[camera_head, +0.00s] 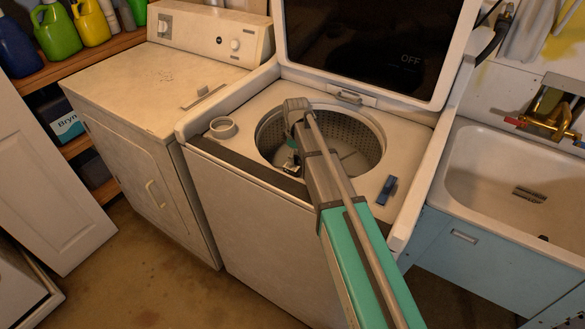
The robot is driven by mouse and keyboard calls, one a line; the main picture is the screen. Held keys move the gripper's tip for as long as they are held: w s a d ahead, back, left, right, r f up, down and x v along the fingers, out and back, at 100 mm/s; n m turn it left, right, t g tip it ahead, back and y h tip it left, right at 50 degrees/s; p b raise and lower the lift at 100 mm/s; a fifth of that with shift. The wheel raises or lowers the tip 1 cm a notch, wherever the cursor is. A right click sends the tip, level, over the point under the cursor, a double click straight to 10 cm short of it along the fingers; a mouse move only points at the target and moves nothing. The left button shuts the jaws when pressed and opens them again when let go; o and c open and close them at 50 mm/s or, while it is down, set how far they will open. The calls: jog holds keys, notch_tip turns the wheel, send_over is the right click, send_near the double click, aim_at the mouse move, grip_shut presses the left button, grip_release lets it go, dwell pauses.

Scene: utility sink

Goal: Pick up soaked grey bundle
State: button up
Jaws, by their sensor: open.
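My gripper (291,168) is small in the picture and partly hidden by my arm. It is at the left side of the open washer drum (367,126), pointing down into it, with its jaws open. I see no clear grey bundle. Pale grey shapes show low in the drum to the right of my arm, but I cannot tell whether they are cloth or the drum's own parts. My arm hides the middle of the drum.
The washer lid (365,40) stands open behind the drum. A white ring-shaped cup (222,128) and a blue object (387,190) lie on the washer top. A dryer (150,100) stands left, a utility sink (480,170) right. Bottles (57,28) line a shelf.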

dwell(0.4)
grip_shut()
